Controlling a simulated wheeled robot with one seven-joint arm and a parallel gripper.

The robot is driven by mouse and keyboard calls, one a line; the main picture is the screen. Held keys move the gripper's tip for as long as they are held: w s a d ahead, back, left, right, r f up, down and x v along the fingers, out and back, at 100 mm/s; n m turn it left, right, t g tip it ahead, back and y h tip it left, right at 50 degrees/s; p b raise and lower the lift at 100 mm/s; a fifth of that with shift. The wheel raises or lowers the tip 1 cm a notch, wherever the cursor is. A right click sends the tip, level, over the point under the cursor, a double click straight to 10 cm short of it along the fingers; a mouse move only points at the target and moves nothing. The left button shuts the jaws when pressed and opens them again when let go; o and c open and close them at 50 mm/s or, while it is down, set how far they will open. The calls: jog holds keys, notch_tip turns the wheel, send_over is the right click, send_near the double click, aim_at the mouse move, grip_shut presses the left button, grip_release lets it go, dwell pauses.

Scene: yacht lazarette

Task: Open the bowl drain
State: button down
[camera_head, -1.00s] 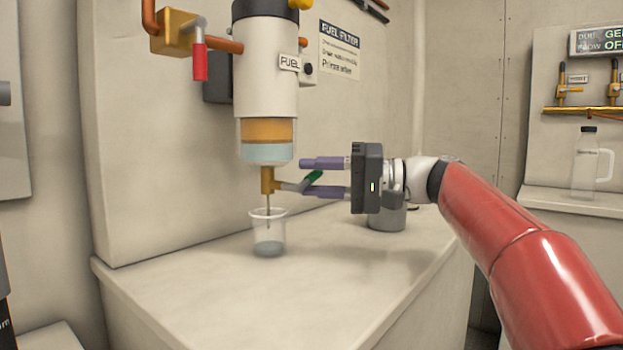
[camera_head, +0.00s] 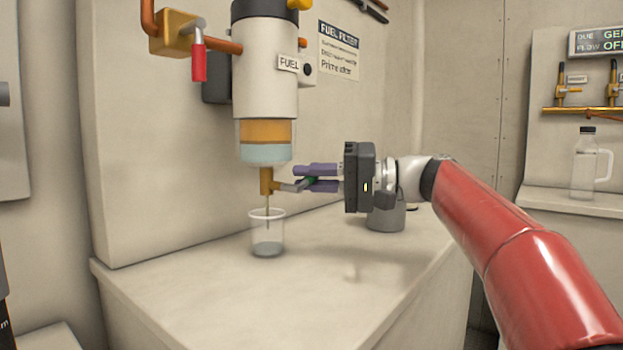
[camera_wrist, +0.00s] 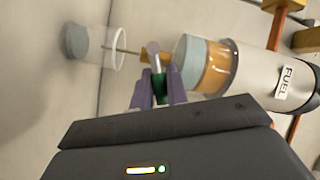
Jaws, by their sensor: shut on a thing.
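The fuel filter (camera_head: 265,70) is on the wall, with a clear bowl (camera_head: 265,142) at its base holding an amber layer over a pale blue layer. Below the bowl is a brass drain (camera_head: 266,181) with a grey lever (camera_head: 289,187) that has a green grip (camera_wrist: 158,88). My gripper (camera_head: 308,177) is shut on the drain lever, its purple fingers on either side of the green part. The lever points right, toward my gripper. A thin tube runs down from the drain into a clear cup (camera_head: 267,236), which has some grey-blue content at its bottom.
The cup stands on a pale counter (camera_head: 200,285). A grey cylindrical object (camera_head: 385,220) stands behind my gripper. A red-handled valve (camera_head: 199,62) is on the copper pipe at upper left. A clear jug (camera_head: 590,165) stands on the right shelf. The counter front is clear.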

aim_at(302, 182)
jog(key=n, duration=0.1)
jog(key=r+n+h, duration=0.1)
jog(key=shift+s+a+n+h+p, duration=0.15)
jog(key=shift+s+n+h+p, duration=0.05)
jog(key=shift+n+h+p, duration=0.1)
jog(key=shift+s+a+r+n+t+h, duration=0.1)
jog(key=shift+s+r+n+t+h, duration=0.05)
jog(key=shift+n+h, duration=0.3)
jog(key=shift+s+a+r+n+t+h, duration=0.15)
jog(key=shift+n+h, duration=0.1)
jog(key=shift+n, duration=0.3)
jog(key=shift+s+a+r+n+t+h, duration=0.1)
jog(key=shift+s+a+n+t+h, duration=0.1)
jog(key=shift+n+h, duration=0.3)
jog(key=shift+s+a+r+n+t+h, duration=0.1)
jog(key=shift+s+n+t+h, duration=0.15)
jog(key=shift+n, duration=0.45)
jog(key=shift+s+a+r+n+t+h+b, duration=0.1)
jog(key=shift+s+a+n+t+h+b, duration=0.15)
jog(key=shift+n+t+h, duration=0.25)
jog(key=shift+s+a+n+t+h+b, duration=0.15)
jog(key=shift+n+t+h+b, duration=0.1)
jog(key=shift+n+h, duration=0.35)
jog(key=c, duration=1.4)
grip_release()
